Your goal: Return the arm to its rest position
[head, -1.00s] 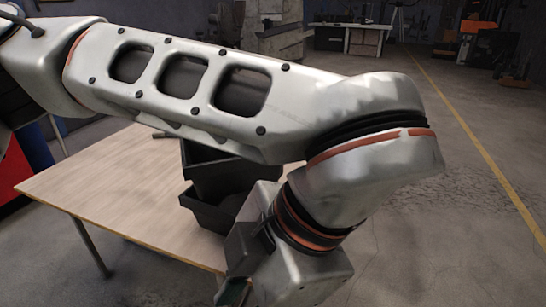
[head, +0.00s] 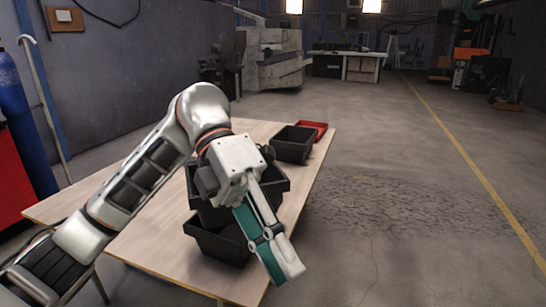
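My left arm comes in from the left, bends at the elbow and reaches over the table's right part. Its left gripper (head: 283,272) points down and right, in front of the stacked black bins and near the table's right edge. Its white and teal finger parts lie close together from this angle. I cannot tell whether they are open or shut, and no held object can be made out. My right gripper is not in view. No bracket can be made out.
The wooden table (head: 140,254) holds stacked black bins (head: 218,243), partly hidden by my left arm and gripper. Behind them are another black bin (head: 292,144) and a red tray (head: 314,130). A blue cylinder (head: 22,125) stands at left. The floor right of the table is clear.

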